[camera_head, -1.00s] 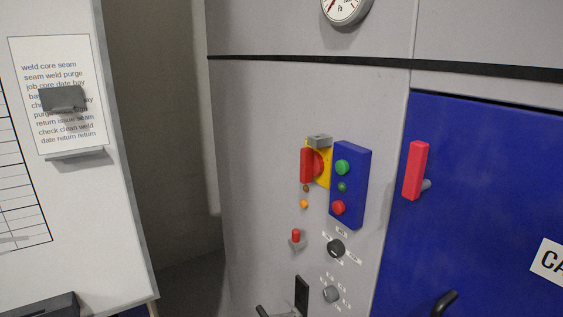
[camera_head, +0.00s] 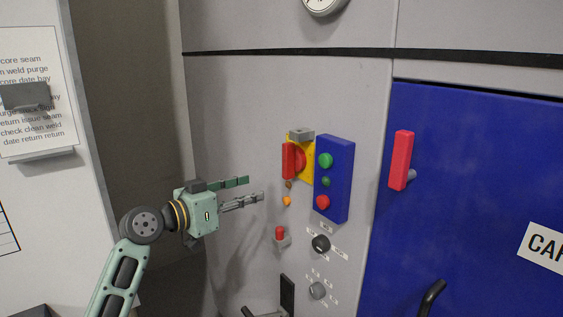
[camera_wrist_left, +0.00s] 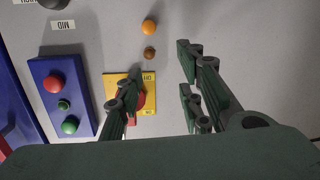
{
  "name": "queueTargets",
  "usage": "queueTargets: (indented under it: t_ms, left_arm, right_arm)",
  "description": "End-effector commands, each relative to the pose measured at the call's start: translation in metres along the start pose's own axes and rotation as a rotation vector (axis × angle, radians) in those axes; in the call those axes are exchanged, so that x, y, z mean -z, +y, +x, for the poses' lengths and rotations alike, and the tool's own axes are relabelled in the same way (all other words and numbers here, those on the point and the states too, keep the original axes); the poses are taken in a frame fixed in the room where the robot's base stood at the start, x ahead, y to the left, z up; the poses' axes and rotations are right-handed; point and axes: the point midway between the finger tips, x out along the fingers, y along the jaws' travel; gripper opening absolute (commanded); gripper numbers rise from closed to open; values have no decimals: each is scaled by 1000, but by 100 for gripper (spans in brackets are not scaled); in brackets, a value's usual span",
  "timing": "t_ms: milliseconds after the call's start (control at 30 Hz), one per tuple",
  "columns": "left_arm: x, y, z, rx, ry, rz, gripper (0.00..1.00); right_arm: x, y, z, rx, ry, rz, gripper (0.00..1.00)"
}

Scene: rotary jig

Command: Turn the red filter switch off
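My left gripper (camera_head: 254,189) is open and empty, left of the panel controls. Its fingers point right, towards the yellow plate (camera_head: 308,175). In the left wrist view, where the panel looks upside down, the open fingers (camera_wrist_left: 158,70) partly cover this plate, its red rotary knob (camera_wrist_left: 142,100) and its lettering. A red-tipped toggle switch (camera_head: 280,233) stands lower on the panel, its red tip up. The red rotary knob (camera_head: 299,160) with a red handle (camera_head: 288,161) sits on the plate. I cannot read which red control is labelled filter. My right gripper is out of view.
A blue button box (camera_head: 334,178) projects right of the plate. Orange (camera_head: 287,201) and brown (camera_head: 289,185) lamps lie below the plate. Black (camera_head: 321,243) and grey (camera_head: 317,290) selector knobs are lower. A red door handle (camera_head: 401,160) projects from the blue door (camera_head: 480,150).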

Motion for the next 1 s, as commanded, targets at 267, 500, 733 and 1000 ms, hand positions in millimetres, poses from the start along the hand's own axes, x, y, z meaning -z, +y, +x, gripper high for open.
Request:
queueTargets:
  t_ms: [267,500,733,1000]
  left_arm:
    - [80,55,-16,-131,82,129,34]
    - [86,60,17,-133,83,125,34]
    - [86,63,49,-130,82,125,34]
    - [84,64,58,-128,82,128,34]
  right_arm:
    - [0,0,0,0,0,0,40]
    - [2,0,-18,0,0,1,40]
    - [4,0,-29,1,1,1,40]
    - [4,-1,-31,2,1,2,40]
